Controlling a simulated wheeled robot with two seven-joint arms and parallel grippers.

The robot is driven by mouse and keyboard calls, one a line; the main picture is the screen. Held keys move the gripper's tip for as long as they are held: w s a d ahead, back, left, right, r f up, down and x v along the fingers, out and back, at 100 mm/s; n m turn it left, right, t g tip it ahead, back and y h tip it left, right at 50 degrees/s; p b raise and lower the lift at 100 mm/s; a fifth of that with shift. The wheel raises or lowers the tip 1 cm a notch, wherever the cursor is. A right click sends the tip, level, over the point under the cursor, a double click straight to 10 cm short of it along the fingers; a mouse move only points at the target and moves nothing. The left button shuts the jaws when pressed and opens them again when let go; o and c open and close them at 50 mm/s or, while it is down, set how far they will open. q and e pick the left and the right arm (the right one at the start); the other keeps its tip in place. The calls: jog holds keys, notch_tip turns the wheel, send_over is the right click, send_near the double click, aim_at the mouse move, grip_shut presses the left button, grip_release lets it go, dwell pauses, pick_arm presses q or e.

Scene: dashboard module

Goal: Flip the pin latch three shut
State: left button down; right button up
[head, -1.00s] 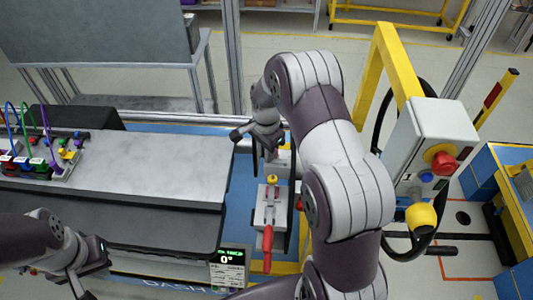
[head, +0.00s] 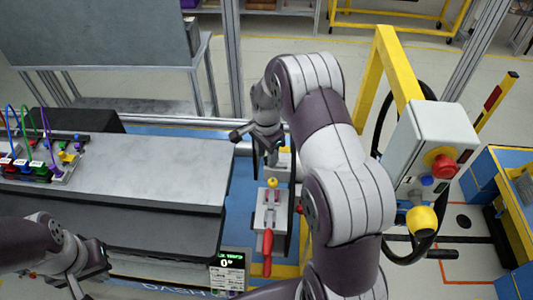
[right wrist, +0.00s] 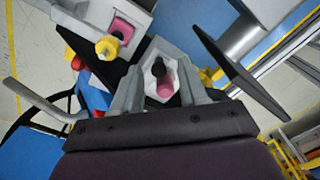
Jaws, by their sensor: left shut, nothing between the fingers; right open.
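A grey latch block (head: 263,218) with a red handle (head: 267,247) and a yellow knob (head: 272,183) stands on the blue surface right of the dark panel. A second grey block (head: 282,160) stands behind it, partly hidden by my right arm. My right gripper (head: 256,146) is open over the back block. In the right wrist view, a grey block with a pink part (right wrist: 164,86) lies in front of the gripper's palm, and a yellow knob (right wrist: 108,47) shows beside it. I cannot tell which is latch three. My left gripper (head: 88,272) is shut and empty at lower left.
A large grey dashboard panel (head: 130,165) fills the middle left. Coloured connectors with cables (head: 35,165) stand at far left. A grey control box with a red knob (head: 432,145) hangs on a yellow frame (head: 390,60) right of my right arm.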

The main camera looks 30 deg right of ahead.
aim_at(266, 157)
notch_tip(266, 157, up, 6)
jog(key=shift+w+f+b, duration=0.1)
jog(key=shift+f+b, duration=0.1)
jog(key=shift+b, duration=0.85)
notch_tip(266, 157, up, 7)
jog(key=p, duration=0.4)
jog(key=shift+f, duration=0.15)
